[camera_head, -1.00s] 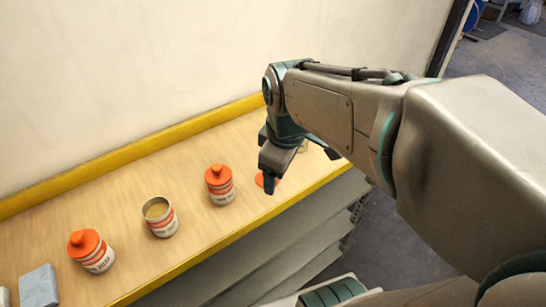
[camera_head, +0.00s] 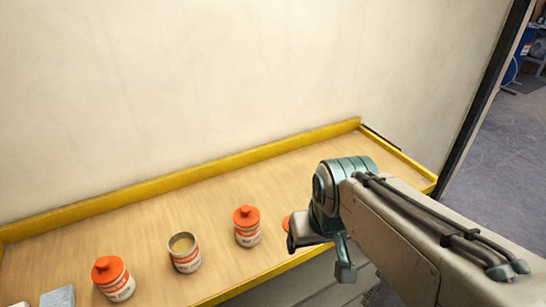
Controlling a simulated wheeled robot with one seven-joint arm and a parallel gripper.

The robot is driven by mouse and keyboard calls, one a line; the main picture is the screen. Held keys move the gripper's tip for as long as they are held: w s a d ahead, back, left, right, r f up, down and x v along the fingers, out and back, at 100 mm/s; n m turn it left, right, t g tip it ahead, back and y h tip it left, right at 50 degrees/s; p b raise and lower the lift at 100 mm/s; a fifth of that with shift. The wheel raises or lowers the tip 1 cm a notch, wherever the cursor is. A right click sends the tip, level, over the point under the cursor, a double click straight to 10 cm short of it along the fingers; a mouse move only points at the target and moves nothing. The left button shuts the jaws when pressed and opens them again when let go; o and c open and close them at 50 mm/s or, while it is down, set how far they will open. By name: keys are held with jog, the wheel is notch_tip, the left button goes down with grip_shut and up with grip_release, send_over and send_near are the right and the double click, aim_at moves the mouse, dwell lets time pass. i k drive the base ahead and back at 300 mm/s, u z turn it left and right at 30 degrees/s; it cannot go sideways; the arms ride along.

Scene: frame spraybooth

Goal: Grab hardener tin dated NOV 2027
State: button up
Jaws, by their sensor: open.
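A white tin with an orange cap (camera_head: 113,279) stands upright at the left of the wooden shelf. An open tin without a cap (camera_head: 184,253), yellowish inside, stands right of it. Another orange-capped tin (camera_head: 247,227) stands further right. The date print on their labels is too small to read. An orange piece (camera_head: 286,223) shows at the left edge of my gripper; the rest of it is hidden. My gripper (camera_head: 326,257) is open, its two fingers apart with nothing visible between them, at the shelf's front edge right of the tins.
A grey-blue block (camera_head: 58,297) sits at the lower left. The shelf (camera_head: 150,217) has a yellow raised edge (camera_head: 180,180) along the pale wall. The wood behind the tins is clear. My arm hides part of the shelf's right end.

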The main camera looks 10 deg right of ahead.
aim_at(183, 248)
jog(key=u, duration=0.15)
jog(key=k, duration=1.3)
jog(key=u, duration=1)
jog(key=i, duration=0.5)
